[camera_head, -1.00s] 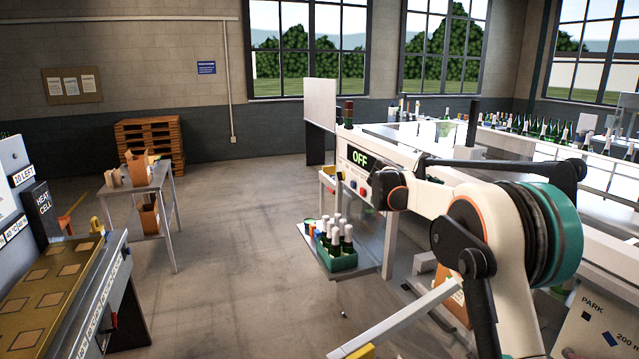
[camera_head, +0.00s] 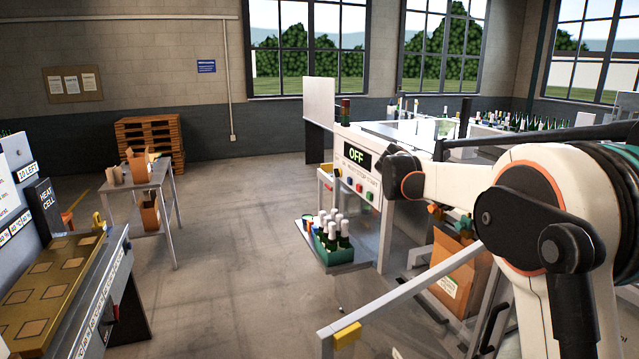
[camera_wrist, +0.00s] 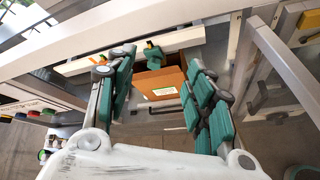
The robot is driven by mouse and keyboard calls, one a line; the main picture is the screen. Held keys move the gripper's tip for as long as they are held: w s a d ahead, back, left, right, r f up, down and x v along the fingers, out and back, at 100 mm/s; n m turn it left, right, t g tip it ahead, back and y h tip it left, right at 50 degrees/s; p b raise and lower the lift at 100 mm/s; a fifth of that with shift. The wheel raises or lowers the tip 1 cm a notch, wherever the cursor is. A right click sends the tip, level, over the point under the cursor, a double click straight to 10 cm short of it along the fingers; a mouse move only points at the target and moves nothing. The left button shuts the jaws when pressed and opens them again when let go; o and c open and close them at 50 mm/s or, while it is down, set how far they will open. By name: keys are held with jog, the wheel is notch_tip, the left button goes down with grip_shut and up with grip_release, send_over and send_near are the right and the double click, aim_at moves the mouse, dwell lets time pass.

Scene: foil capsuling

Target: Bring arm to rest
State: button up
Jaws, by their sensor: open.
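My white arm with black joints (camera_head: 535,195) fills the right side of the head view, folded back near the camera. My gripper (camera_wrist: 160,75) shows in the wrist view with its green-padded fingers spread apart and nothing between them. Beyond the fingers, lower down, is an open cardboard box (camera_wrist: 165,84) with a white label. The same box (camera_head: 462,270) shows in the head view under the machine's front, partly hidden by my arm.
The capsuling machine's panel (camera_head: 357,170) reads OFF. A green crate of bottles (camera_head: 335,255) sits on a low shelf. A rail with a yellow block (camera_head: 347,334) crosses the lower right. The heat cell bench (camera_head: 40,300) is at left. The floor between is clear.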

jog(key=s+a+m+y, duration=0.1)
jog(key=s+a+m, duration=0.1)
jog(key=s, duration=0.5)
jog(key=s+a+m+y, duration=0.1)
jog(key=s+m+y, duration=0.1)
jog(key=s, duration=0.6)
jog(key=s+a+m+y, duration=0.1)
jog(key=s+a+m, duration=0.1)
jog(key=s, duration=0.5)
jog(key=shift+s+a+r+m+y, duration=0.3)
jog(key=shift+s+r+m+y, duration=0.1)
jog(key=shift+m, duration=0.4)
jog(key=s+a+f+m+y, duration=0.2)
jog(key=s+a+f+m, duration=0.15)
jog(key=s, duration=0.45)
jog(key=s+a+f+m+t+y, duration=0.1)
jog(key=s+a+f+m+y, duration=0.15)
jog(key=s+f, duration=0.45)
jog(key=s+a+f+m+y, duration=0.15)
jog(key=s+a+m, duration=0.25)
jog(key=s, duration=0.6)
notch_tip(320, 180, down, 20)
jog(key=b, duration=2)
jog(key=shift+w+d+f+n, duration=0.15)
jog(key=shift+f+n, duration=0.1)
jog(key=shift+n, duration=0.05)
